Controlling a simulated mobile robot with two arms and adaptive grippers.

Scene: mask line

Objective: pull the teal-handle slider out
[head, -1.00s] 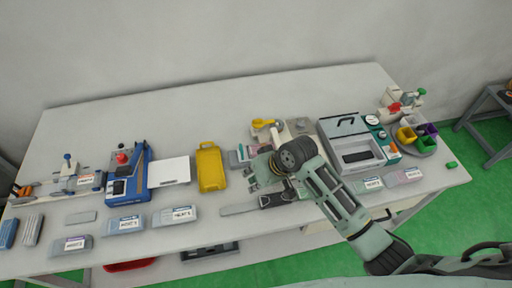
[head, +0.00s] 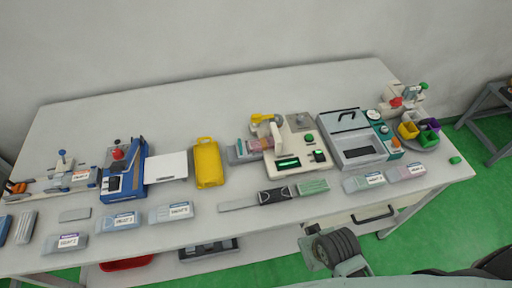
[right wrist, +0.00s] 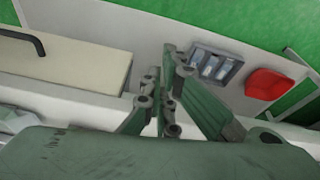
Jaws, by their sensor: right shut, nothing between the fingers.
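I cannot make out for certain which part is the teal-handle slider. A cream machine (head: 307,138) near the table's middle has a green-lit slot and a green knob. A grey machine (head: 341,139) to its right has a teal side panel (head: 381,130) and a black top handle. A pale green block (head: 313,187) lies at the end of a flat strip with a black part before the cream machine. My right gripper (right wrist: 168,78) is shut and empty, near the table's front edge; the wrist mostly hides it in the head view. My left gripper is not in view.
A cream drawer (right wrist: 72,62) with a black handle is under the table, left of my right gripper in the wrist view. A grey compartment tray (right wrist: 216,66) and a red bin (right wrist: 268,85) are lower down. Labelled packs line the front; the table's back is clear.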

